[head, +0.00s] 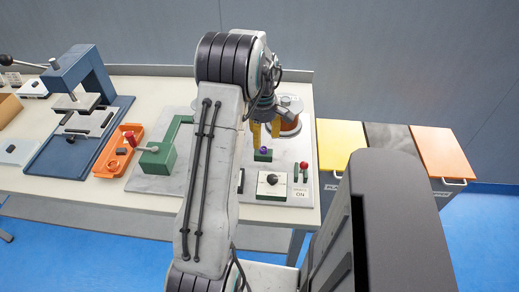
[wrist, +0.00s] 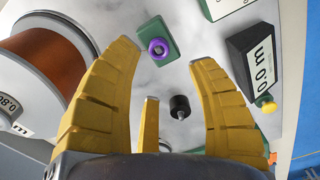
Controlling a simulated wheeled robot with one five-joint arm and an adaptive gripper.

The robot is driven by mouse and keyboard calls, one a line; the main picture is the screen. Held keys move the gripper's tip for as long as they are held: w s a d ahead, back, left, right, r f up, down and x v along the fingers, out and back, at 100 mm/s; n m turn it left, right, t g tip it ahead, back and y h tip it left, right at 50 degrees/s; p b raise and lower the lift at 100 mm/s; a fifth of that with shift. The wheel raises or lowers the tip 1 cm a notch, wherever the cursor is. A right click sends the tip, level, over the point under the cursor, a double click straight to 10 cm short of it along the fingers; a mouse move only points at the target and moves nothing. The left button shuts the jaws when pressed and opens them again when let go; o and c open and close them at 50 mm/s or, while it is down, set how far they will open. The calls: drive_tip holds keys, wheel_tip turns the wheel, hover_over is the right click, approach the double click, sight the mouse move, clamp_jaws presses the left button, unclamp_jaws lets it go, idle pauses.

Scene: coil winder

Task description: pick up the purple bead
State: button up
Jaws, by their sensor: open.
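The purple bead (head: 264,149) sits on a small green block (head: 262,157) on the pale machine panel. In the wrist view the bead (wrist: 158,47) looks like a ring around a darker centre, on the green block (wrist: 171,52). My gripper (head: 265,138) has yellow fingers, spread open and empty. In the wrist view the bead shows beyond and between the tips of my gripper (wrist: 163,56). The fingers appear apart from it, though the exact gap is hard to tell.
A copper-coloured spool (wrist: 42,70) stands close beside the left finger. An orange tray (head: 118,150) and a blue press (head: 85,75) stand further left.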

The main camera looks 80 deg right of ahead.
sight(264, 148)
drive_tip(key=f, duration=0.4)
drive_tip(key=shift+s+a+f+p, duration=0.1)
drive_tip(key=shift+s+f+p, duration=0.05)
drive_tip(key=shift+s+p, duration=0.2)
drive_tip(key=shift+f, duration=0.65)
drive_tip(key=c, duration=0.8)
drive_tip(key=shift+c, duration=0.3)
drive_tip(key=shift+r, duration=0.1)
drive_tip(key=shift+r, duration=0.5)
drive_tip(key=r, duration=0.3)
drive_tip(key=shift+s+a+r+b, duration=0.1)
drive_tip(key=shift+s+r+b, duration=0.05)
drive_tip(key=shift+s+b, duration=0.25)
drive_tip(key=s+a+r, duration=0.1)
drive_tip(key=s+r, duration=0.1)
drive_tip(key=s, duration=0.1)
drive_tip(key=s+a+r, duration=0.2)
drive_tip(key=s, duration=0.1)
drive_tip(key=s+a+r+b, duration=0.1)
drive_tip(key=s+a+r, duration=0.1)
drive_tip(key=s, duration=0.1)
drive_tip(key=shift+s+r, duration=0.3)
drive_tip(key=shift+s, duration=0.05)
